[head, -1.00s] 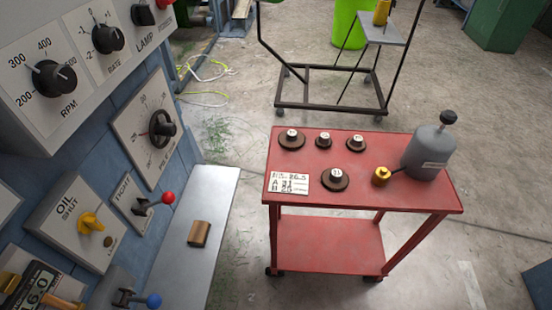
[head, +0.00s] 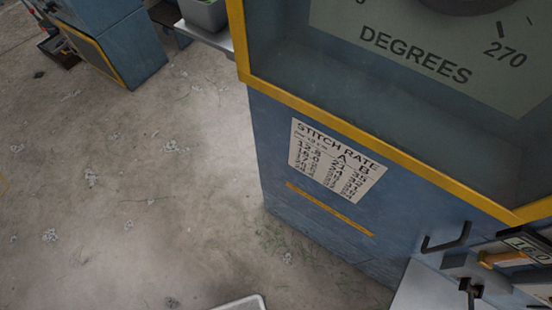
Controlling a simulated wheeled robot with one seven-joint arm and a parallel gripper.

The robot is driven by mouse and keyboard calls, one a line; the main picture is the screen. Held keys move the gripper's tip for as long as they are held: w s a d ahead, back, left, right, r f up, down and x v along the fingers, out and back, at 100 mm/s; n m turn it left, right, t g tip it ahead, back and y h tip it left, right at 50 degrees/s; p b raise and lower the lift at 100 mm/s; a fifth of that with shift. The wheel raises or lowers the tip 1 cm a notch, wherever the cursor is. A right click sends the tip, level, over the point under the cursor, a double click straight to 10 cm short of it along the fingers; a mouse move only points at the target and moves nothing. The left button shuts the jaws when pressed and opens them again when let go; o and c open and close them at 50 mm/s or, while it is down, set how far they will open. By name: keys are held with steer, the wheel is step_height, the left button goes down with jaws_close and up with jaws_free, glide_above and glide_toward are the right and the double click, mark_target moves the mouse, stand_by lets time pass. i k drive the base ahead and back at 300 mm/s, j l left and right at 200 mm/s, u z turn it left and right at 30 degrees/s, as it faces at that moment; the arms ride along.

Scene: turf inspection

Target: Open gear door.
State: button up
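No part in view is labelled as a gear door, so I cannot tell for certain which one it is. A blue machine cabinet (head: 285,215) fills the right side of the head view. Its upper part has a yellow-edged window (head: 400,115) with a dial marked DEGREES behind it. A black bar handle (head: 447,238) sits low on the cabinet at the right. A STITCH RATE table (head: 338,160) is fixed to the blue face below the window. My gripper is not in view.
A digital display (head: 530,243) reading 16.0 and a dark lever stand at the lower right. A pale ledge (head: 425,290) juts out below them. Another blue cabinet (head: 110,40) and a grey bin (head: 203,14) stand at the back left. The concrete floor on the left is mostly clear.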

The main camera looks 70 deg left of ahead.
mark_target(381, 208)
steer(key=u, duration=1.1)
steer(key=k+l+z, duration=0.1)
steer(key=l+z, duration=0.15)
steer(key=z, duration=0.2)
